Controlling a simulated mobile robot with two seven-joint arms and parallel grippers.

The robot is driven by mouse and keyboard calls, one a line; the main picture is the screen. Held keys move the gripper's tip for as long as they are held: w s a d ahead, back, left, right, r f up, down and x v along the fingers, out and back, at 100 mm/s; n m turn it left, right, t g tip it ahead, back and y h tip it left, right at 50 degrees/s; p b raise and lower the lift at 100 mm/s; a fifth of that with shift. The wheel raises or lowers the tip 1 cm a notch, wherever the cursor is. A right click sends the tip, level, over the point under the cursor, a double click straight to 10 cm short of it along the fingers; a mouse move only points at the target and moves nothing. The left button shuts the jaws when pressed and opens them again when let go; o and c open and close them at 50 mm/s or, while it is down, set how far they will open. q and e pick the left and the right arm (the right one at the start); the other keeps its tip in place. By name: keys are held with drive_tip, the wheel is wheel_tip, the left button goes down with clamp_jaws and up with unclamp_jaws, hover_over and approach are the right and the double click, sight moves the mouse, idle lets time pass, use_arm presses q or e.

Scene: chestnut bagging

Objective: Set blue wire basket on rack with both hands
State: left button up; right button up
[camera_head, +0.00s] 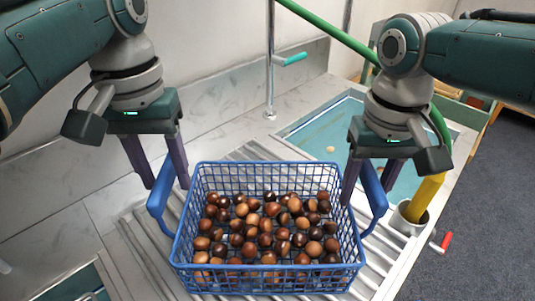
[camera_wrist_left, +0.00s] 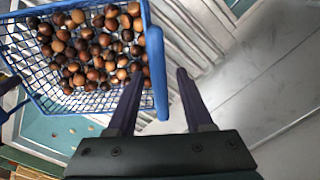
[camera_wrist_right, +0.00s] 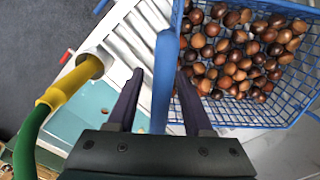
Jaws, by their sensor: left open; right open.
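The blue wire basket (camera_head: 268,277), filled with brown chestnuts (camera_head: 265,224), stands level on the slatted metal rack (camera_head: 150,255). My left gripper (camera_head: 164,184) is open, its fingers pointing down at the left handle (camera_head: 158,202). In the left wrist view this handle (camera_wrist_left: 158,80) shows between the open fingers (camera_wrist_left: 159,73). My right gripper (camera_head: 362,198) is open at the right handle (camera_head: 374,190). In the right wrist view the handle (camera_wrist_right: 165,80) runs between the fingers (camera_wrist_right: 160,70). I cannot tell whether any finger touches a handle.
A basin of teal water (camera_head: 325,135) lies behind the rack. A green hose with a yellow end (camera_head: 427,195) runs into a grey fitting at the right, beside a red-handled valve (camera_head: 441,243). A tap with a teal lever (camera_head: 291,59) stands at the back. White marble counter lies at the left.

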use_arm(q)
wheel_tip(320, 180, up, 7)
drive_tip(key=shift+r, duration=0.2)
use_arm(e)
drive_tip(key=shift+r, duration=0.1)
wheel_tip(320, 180, up, 12)
drive_tip(key=shift+f, duration=0.1)
idle(0.4)
use_arm(q)
drive_tip(key=shift+r, duration=0.1)
